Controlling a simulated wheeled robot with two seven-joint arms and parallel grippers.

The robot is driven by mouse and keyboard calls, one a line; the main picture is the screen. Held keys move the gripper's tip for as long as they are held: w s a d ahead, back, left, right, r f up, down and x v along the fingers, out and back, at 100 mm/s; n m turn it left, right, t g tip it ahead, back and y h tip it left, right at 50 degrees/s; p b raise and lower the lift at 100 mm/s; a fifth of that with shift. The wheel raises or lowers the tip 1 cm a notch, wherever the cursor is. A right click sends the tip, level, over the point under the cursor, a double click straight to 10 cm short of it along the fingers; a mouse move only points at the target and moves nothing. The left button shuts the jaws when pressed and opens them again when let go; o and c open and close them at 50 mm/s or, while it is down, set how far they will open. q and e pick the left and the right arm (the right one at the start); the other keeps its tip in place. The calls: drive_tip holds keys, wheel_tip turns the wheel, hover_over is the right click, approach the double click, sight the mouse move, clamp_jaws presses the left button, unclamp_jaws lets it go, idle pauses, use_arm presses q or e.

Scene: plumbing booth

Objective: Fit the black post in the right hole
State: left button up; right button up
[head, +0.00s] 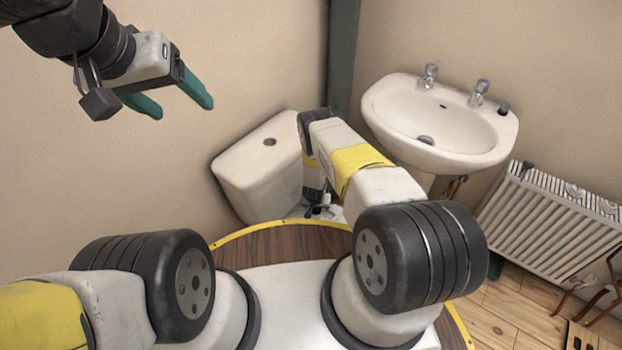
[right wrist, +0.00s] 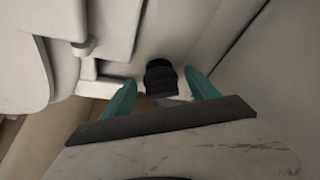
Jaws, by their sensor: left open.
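In the right wrist view, a short black cylindrical piece (right wrist: 160,76), which looks like the black post, stands against white surfaces between the fingertips of my right gripper (right wrist: 161,80). That gripper is open, with a gap at each side of the piece. In the head view my right arm hides most of this gripper. My left gripper (head: 179,108) is open and empty, raised at the upper left, far from everything. The white cistern (head: 240,175) has one round hole (head: 270,142) in its top. I cannot tell which hole is the right one.
A white sink (head: 437,118) with two taps stands at the right, with a small dark piece (head: 504,108) on its right rim. A white radiator (head: 545,225) is farther right. Pipes (head: 590,297) and a dark tray lie at the lower right. Walls stand close behind.

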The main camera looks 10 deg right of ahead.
drive_tip(key=v, duration=0.7)
drive_tip(key=shift+r, duration=0.35)
drive_tip(key=shift+s, duration=0.15)
idle(0.3)
